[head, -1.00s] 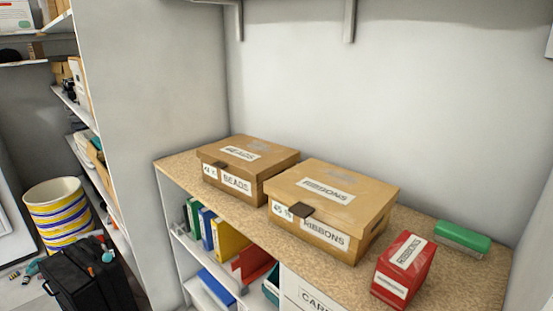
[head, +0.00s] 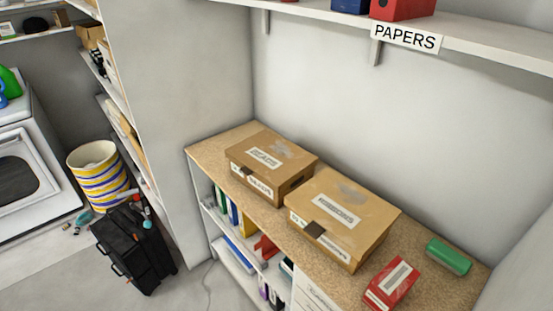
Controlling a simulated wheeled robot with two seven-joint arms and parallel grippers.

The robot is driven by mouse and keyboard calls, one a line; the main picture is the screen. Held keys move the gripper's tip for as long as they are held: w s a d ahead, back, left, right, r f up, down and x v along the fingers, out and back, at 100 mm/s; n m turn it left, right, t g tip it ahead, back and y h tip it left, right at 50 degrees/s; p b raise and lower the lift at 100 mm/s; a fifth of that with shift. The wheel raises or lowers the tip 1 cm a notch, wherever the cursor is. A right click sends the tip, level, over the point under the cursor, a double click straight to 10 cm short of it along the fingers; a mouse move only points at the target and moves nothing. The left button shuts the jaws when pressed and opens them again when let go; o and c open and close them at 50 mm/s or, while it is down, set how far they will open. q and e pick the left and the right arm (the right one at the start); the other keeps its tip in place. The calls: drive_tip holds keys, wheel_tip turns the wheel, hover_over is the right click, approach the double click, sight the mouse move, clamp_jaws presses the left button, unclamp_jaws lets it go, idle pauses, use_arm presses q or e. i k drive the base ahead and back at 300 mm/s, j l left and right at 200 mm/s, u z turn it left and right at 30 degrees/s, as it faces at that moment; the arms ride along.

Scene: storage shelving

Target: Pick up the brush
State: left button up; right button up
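A green block with a pale underside (head: 449,257) lies on the cork-coloured counter top (head: 408,293) at the right, near the back wall. It looks like a brush, though its bristles are not clear from here. A small teal item (head: 83,217) lies on the floor at the left, too small to identify. Neither of my grippers is in view.
Two cardboard boxes, beads (head: 272,165) and ribbons (head: 342,216), and a red box (head: 390,284) stand on the counter. A shelf labelled papers (head: 405,37) hangs above. A black suitcase (head: 135,250) and striped basket (head: 98,175) stand left, near a washer (head: 30,165).

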sight(455, 263)
drive_tip(key=z, duration=1.25)
